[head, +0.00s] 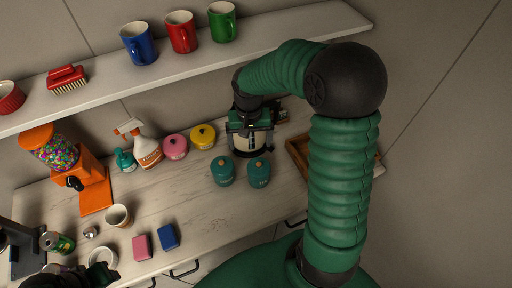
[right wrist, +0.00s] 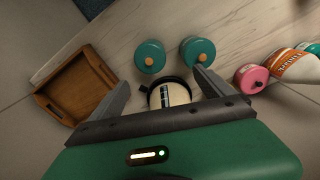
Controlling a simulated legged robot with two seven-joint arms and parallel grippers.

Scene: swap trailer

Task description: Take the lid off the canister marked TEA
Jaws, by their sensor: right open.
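Two teal canisters with orange knobs stand side by side on the counter, the left one (head: 222,171) and the right one (head: 259,173) in the head view. They also show in the right wrist view, one (right wrist: 150,57) left of the other (right wrist: 194,50). Both lids are on. Their labels are too small to read, so I cannot tell which is marked TEA. My right gripper (head: 250,142) is open behind them, above a cream cylinder with a black rim (right wrist: 169,94), which shows between its fingers (right wrist: 163,80). My left gripper (head: 100,274) is only partly visible at the bottom left.
A pink pot (head: 175,147), a yellow pot (head: 203,136) and a spray bottle (head: 148,152) stand left of my right gripper. A wooden tray (head: 298,152) is partly behind my right arm. A shelf with mugs (head: 180,32) runs above. Sponges (head: 168,237) lie at the front.

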